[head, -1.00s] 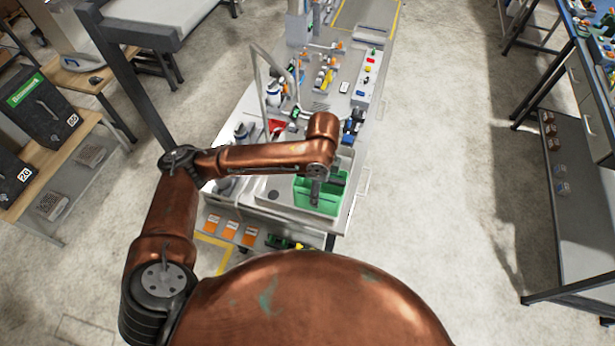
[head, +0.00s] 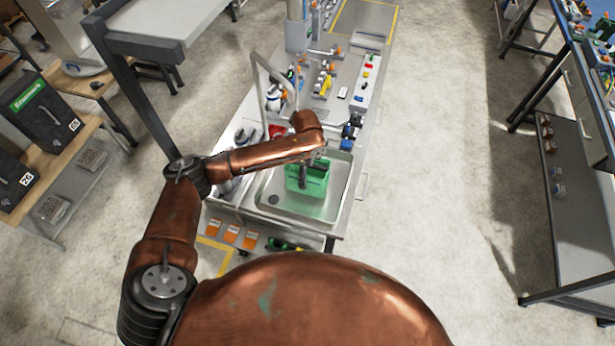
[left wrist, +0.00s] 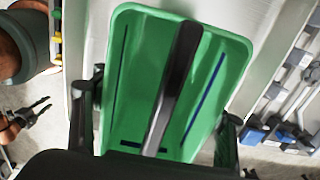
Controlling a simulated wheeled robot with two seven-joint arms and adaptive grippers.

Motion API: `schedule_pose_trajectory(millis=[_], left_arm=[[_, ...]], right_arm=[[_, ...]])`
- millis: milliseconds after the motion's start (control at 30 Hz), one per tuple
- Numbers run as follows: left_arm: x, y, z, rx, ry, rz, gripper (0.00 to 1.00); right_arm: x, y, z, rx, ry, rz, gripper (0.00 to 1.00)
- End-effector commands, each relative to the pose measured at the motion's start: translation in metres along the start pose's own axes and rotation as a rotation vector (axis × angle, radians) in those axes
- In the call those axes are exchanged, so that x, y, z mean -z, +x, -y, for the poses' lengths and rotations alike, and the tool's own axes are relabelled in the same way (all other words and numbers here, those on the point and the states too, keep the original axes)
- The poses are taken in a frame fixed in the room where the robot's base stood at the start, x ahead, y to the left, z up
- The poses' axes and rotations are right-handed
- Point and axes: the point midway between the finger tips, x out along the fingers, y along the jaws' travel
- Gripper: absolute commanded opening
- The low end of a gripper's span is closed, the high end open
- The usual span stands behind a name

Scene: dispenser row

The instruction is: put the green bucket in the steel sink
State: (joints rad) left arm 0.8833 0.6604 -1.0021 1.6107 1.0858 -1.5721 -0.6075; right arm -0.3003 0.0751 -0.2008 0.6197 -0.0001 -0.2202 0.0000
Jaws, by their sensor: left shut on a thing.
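The green bucket (head: 316,178) shows in the head view within the outline of the steel sink (head: 341,207), toward its far side. A green tint lies on the basin floor on the near side of it. I cannot tell whether its bottom touches the basin. My left gripper (head: 304,180) is shut on the bucket from above. In the left wrist view the bucket (left wrist: 205,75) fills the middle, with its dark handle crossing the opening and the gripper's fingers on either side. My right gripper (left wrist: 40,106) shows small at the left edge, fingers parted, empty.
A tall curved faucet (head: 262,80) stands at the sink's left far side. Several small items, including a blue object (head: 347,136), lie on the counter behind the sink. Orange cards (head: 232,233) are on a lower shelf in front.

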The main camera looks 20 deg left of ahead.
Motion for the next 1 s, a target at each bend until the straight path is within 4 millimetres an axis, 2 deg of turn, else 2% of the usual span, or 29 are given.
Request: schedule_pose_trajectory(millis=[100,200,567,600,833,1000], left_arm=[[0.001,0.017,-0.002,-0.004,-0.001,0.001,0.36],[0.001,0.025,-0.001,-0.001,0.000,0.001,0.36],[0.001,0.030,-0.002,-0.001,0.000,0.000,0.36],[0.001,0.031,-0.002,-0.001,0.001,0.000,0.67],[0.001,0.031,-0.002,-0.001,0.000,0.000,0.83],[0.001,0.031,-0.002,-0.001,0.000,0.000,0.84]], right_arm=[[0.001,-0.010,-0.003,-0.002,-0.001,-0.001,0.28],[0.001,-0.012,-0.005,-0.005,-0.002,0.000,0.28],[0.001,-0.011,-0.008,-0.008,-0.003,0.000,0.28],[0.001,-0.011,-0.008,-0.008,-0.003,0.000,0.28],[0.001,-0.011,-0.008,-0.008,-0.002,0.000,0.28],[0.001,-0.011,-0.005,-0.005,-0.001,-0.001,0.28]])
